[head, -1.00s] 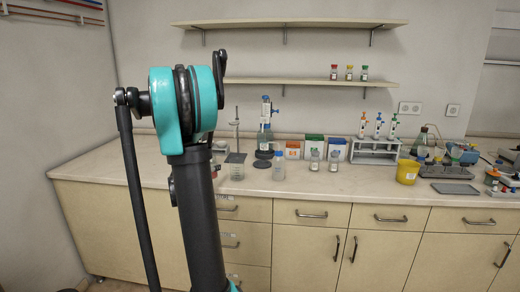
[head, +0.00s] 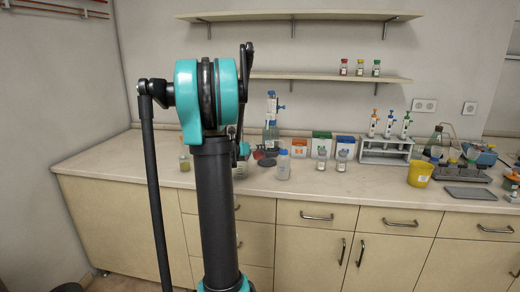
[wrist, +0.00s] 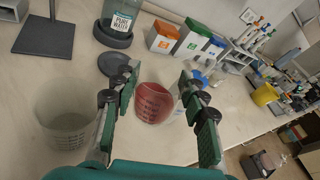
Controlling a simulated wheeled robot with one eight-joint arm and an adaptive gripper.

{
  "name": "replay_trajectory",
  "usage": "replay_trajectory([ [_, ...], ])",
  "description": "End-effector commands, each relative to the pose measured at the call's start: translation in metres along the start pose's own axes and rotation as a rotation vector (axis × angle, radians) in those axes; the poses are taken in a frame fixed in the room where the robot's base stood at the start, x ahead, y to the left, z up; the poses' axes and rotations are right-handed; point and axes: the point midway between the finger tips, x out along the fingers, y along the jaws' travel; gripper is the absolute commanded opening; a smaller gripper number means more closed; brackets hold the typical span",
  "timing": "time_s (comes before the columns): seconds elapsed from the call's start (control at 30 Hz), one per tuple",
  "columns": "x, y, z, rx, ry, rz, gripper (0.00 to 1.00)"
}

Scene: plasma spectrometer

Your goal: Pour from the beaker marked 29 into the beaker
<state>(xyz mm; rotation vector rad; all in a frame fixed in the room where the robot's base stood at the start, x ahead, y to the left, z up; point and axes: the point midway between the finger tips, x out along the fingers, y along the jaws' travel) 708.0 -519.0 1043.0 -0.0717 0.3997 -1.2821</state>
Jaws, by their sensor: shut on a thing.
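A beaker of red liquid (wrist: 153,103) with dark printed markings sits between the fingers of my gripper (wrist: 154,112) in the wrist view. My gripper is shut on it, and it looks roughly upright. I cannot read a 29 on it. A larger clear beaker (wrist: 66,128) with faint markings stands left of my gripper, partly hidden at its lower edge. In the head view the clear beaker (head: 240,169) is partly hidden by my arm. A small red patch (head: 258,154), seemingly the red beaker, shows just right of my arm.
A pure water bottle (wrist: 120,18) on a dark round base, coloured boxes (wrist: 190,40) and a dark stand base (wrist: 45,36) lie beyond. A capped bottle (head: 284,166) stands to the right. A small yellow-green vessel (head: 184,162) stands left. The counter's left part is mostly clear.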

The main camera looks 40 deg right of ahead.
Motion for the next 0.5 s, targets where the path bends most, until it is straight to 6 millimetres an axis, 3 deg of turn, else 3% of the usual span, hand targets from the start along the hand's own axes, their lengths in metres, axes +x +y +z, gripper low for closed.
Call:
replay_trajectory([
  [0.5, -0.004, 0.045, -0.005, -0.491, -0.067, -0.152, 0.12],
])
